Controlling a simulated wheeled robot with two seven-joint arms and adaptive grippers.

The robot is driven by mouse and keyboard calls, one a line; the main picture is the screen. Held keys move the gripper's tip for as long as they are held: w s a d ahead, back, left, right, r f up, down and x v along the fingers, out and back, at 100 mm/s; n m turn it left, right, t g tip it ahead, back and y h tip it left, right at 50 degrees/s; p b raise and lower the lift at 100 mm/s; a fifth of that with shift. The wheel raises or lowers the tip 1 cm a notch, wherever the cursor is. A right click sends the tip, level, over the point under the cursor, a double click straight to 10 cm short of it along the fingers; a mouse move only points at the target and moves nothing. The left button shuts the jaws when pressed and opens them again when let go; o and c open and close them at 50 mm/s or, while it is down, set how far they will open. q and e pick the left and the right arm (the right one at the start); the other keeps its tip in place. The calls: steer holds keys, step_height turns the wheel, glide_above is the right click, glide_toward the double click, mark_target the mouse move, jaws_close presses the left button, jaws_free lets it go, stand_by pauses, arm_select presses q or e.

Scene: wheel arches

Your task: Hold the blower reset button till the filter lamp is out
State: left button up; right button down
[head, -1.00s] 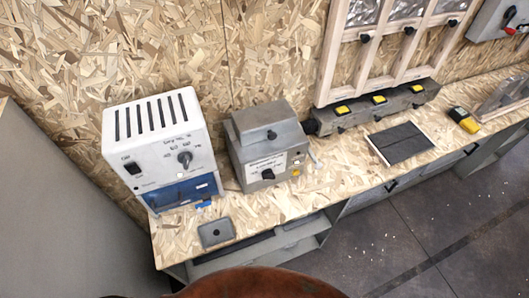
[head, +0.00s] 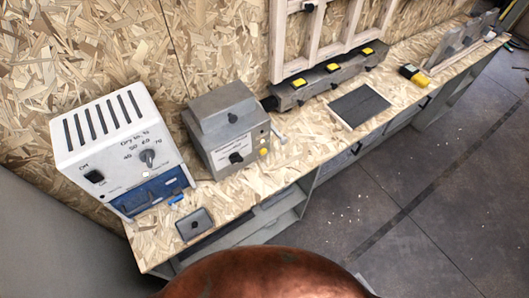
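A grey metal box (head: 225,128) with a raised top stands on the chipboard bench and looks like the blower unit. Its front has a white label, a black knob (head: 236,157) and, at the right edge, a yellow button (head: 264,152) with small pale round parts above it. The label is too small to read, and I cannot tell which part is the filter lamp or whether it is lit. Neither of my grippers is in view, and nothing touches the box.
A white vented box (head: 115,140) with a dial and blue lower front stands left of the grey box. A small grey tray (head: 194,224) lies near the bench's front edge. A grey strip with yellow switches (head: 333,68), a dark panel (head: 359,105) and a yellow-black tool (head: 414,75) lie rightward.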

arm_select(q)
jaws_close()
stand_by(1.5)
